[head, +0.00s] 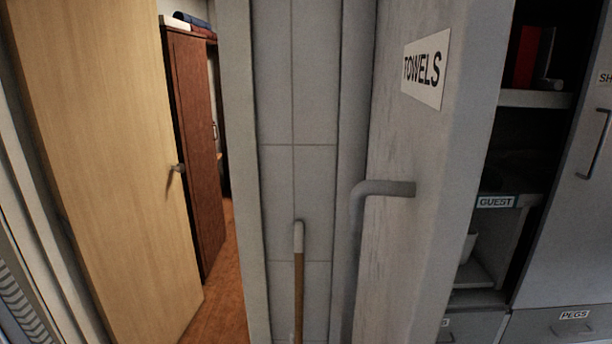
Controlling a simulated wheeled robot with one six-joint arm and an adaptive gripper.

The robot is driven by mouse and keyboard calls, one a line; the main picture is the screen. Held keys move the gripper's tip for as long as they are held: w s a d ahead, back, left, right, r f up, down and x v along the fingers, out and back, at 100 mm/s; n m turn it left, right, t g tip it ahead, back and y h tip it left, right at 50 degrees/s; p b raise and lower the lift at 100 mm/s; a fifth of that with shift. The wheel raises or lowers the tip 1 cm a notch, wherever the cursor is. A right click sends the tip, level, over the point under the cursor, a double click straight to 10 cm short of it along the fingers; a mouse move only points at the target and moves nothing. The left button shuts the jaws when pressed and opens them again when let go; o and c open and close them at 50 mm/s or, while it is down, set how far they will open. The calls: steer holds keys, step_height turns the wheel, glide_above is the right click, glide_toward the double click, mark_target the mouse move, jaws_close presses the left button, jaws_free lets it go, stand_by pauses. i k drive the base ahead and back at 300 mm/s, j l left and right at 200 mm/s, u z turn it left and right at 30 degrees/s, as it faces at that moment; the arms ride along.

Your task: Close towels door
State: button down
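The towels door (420,200) is a grey panel with a white sign reading TOWELS (425,68) near its top. It stands swung open toward me, beside a shelf space on its right. A grey bent handle (385,188) sticks out from its face, pointing left and then down. My gripper is not in view.
Open shelves (537,98) with a GUEST label (496,202) are right of the door. A grey cupboard (570,230) and a PEGS drawer (560,327) stand further right. A wooden stick (298,285) leans by the tiled wall (298,100). A wooden door (110,150) stands ajar at left.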

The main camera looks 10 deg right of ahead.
mark_target(439, 65)
steer(key=j+z, duration=0.25)
steer(key=j, duration=0.25)
steer(key=j+z, duration=0.25)
steer(key=j, duration=0.2)
steer(key=k+j, duration=0.15)
steer(key=k, duration=0.15)
steer(key=k+j, duration=0.1)
steer(key=k, duration=0.25)
